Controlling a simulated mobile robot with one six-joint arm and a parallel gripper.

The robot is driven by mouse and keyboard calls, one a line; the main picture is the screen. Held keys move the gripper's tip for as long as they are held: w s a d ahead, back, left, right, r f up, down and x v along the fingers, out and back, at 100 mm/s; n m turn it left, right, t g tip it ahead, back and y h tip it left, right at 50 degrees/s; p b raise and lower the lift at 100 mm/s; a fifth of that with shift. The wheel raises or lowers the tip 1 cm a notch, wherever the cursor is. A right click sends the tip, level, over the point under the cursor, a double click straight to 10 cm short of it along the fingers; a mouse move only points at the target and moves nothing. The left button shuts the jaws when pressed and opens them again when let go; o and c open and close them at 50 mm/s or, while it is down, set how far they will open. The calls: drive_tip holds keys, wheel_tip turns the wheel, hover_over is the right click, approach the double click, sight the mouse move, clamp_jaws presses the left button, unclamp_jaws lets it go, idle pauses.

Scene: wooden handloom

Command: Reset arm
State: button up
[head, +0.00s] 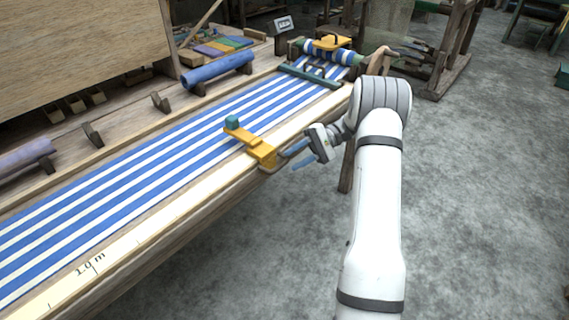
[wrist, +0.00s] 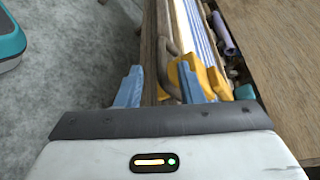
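My gripper (head: 297,156) is beside the near edge of the loom, its two blue fingers spread apart. In the wrist view the gripper (wrist: 160,85) is open, and no object is clearly held between the fingers. A yellow clamp-like piece (head: 262,150) with a teal knob (head: 232,122) lies across the near rail, just left of the fingertips. It also shows in the wrist view (wrist: 213,80), partly behind the right finger. Whether a finger touches it I cannot tell.
Blue-and-white striped cloth (head: 130,185) is stretched along the wooden loom. A blue roll (head: 217,69) rests on supports behind it. A yellow-handled piece (head: 332,42) sits at the far end. Grey floor (head: 470,210) to the right is open, with wooden frames (head: 450,50) farther back.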

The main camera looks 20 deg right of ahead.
drive_tip(key=shift+v, duration=1.25)
drive_tip(key=shift+a, duration=0.1)
drive_tip(key=s+a+r+h+p, duration=0.5)
drive_tip(key=s+a+r+h, duration=0.3)
drive_tip(key=s+r, duration=0.4)
drive_tip(key=s+r+n+t+h+p, duration=0.1)
drive_tip(key=s+r+t+h+p, duration=0.1)
drive_tip(key=s, duration=0.6)
drive_tip(key=s+r+n+t+h+p, duration=0.2)
drive_tip(key=s+r+t+h+p, duration=0.1)
drive_tip(key=s, duration=0.5)
wheel_tip(320, 180, up, 3)
drive_tip(key=shift+f+t+h, duration=0.1)
drive_tip(key=shift+t+h, duration=0.8)
drive_tip(key=shift+h, duration=0.1)
drive_tip(key=shift+s, duration=0.15)
